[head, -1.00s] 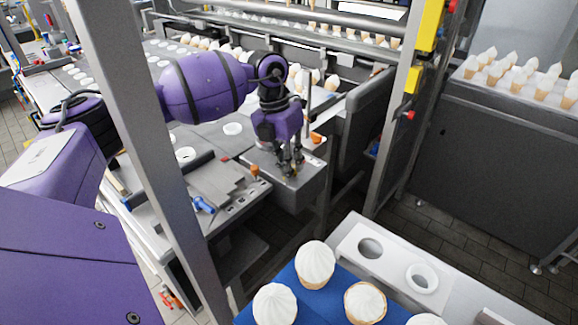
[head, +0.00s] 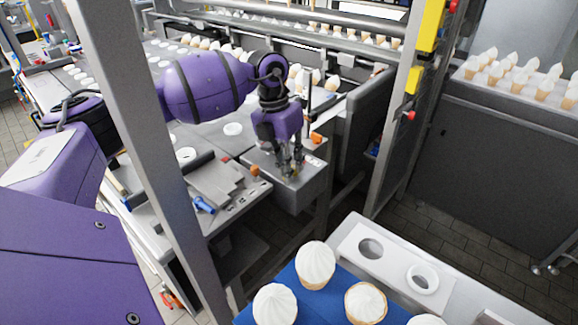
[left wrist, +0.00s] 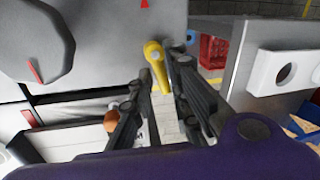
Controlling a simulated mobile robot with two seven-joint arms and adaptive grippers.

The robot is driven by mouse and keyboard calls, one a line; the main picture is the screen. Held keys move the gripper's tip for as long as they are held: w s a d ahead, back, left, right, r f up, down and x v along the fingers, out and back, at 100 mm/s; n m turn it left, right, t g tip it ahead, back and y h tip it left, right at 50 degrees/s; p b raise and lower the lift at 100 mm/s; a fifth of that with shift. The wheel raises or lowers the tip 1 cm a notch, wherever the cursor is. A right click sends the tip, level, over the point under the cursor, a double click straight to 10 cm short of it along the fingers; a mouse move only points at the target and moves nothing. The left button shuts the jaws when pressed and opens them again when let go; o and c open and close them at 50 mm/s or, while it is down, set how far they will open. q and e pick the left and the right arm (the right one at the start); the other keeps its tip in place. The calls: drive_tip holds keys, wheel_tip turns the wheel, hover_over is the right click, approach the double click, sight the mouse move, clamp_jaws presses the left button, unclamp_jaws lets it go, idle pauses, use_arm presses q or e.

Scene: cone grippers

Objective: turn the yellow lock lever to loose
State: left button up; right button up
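The yellow lock lever (left wrist: 156,62) shows in the left wrist view, on top of a grey housing, with its round end toward the top of the picture. My left gripper (left wrist: 163,92) is open, with one dark finger on each side of the lever's lower part. I cannot tell whether either finger touches it. In the head view my left gripper (head: 290,170) points down at the grey box (head: 305,188) at the machine's corner, and its fingers mostly hide the lever there. My right gripper is not in view.
An orange knob (head: 316,138) and an orange-topped post (head: 255,170) stand close to the gripper. A grey upright post (head: 150,150) crosses in front of my left arm. Ice-cream cones (head: 316,262) stand on a blue surface at the front, beside a white holed plate (head: 395,262).

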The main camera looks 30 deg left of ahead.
use_arm(q)
drive_tip(key=shift+o, duration=1.3)
drive_tip(key=shift+a, duration=0.4)
drive_tip(key=shift+d, duration=0.25)
wheel_tip(320, 180, up, 12)
drive_tip(key=a, duration=0.2)
drive_tip(key=shift+a+f, duration=0.15)
drive_tip(key=shift+a, duration=0.05)
drive_tip(key=shift+s, duration=0.1)
